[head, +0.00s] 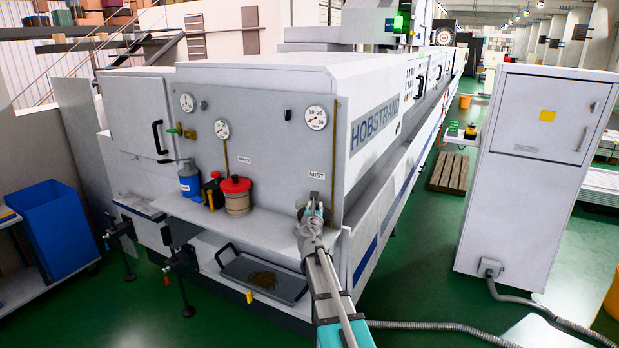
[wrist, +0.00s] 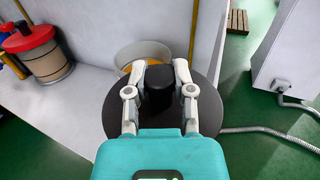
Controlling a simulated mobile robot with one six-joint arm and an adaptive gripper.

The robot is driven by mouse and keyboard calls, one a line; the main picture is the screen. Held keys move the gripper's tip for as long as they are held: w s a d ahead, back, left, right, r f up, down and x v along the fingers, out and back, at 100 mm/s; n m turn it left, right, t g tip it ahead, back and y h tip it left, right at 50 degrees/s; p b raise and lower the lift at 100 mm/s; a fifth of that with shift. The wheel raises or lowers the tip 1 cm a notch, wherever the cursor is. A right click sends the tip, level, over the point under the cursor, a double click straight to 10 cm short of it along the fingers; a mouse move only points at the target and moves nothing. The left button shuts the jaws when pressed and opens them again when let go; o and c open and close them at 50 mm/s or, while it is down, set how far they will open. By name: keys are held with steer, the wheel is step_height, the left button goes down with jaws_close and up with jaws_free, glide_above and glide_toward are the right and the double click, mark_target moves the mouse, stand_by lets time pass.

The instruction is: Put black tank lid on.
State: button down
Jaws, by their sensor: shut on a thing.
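My gripper (wrist: 156,78) is shut on the black lid's upright knob, one finger on each side. The black tank lid (wrist: 208,100) is a wide flat disc, seen from above in the wrist view. An open pale tank (wrist: 126,54) with amber contents stands just beyond the lid, which overlaps its near side in the picture. The gap in height between lid and tank cannot be told. In the head view my gripper (head: 314,212) is above the right end of the shelf, below the MIST label, and hides most of the lid and tank.
A red-lidded tank (head: 236,195), a small black-and-red can (head: 213,191) and a blue container (head: 189,180) stand left on the machine's shelf (head: 265,222). The machine wall with gauges (head: 316,118) rises behind. A tray (head: 262,277) sits below. A grey cabinet (head: 535,180) stands right.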

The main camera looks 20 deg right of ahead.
steer(key=w+d+r+p, duration=0.2)
steer(key=w+r+p, duration=0.2)
steer(key=w, duration=0.7)
steer(key=shift+w+d+r+p, duration=0.3)
steer(key=shift+d+r+p, duration=0.05)
steer(key=shift+r, duration=0.25)
steer(key=shift+f+b, duration=2.5)
steer(key=shift+f+b, duration=1.05)
stand_by(1.2)
steer(key=shift+c, duration=2)
jaws_free()
steer(key=shift+s, duration=0.1)
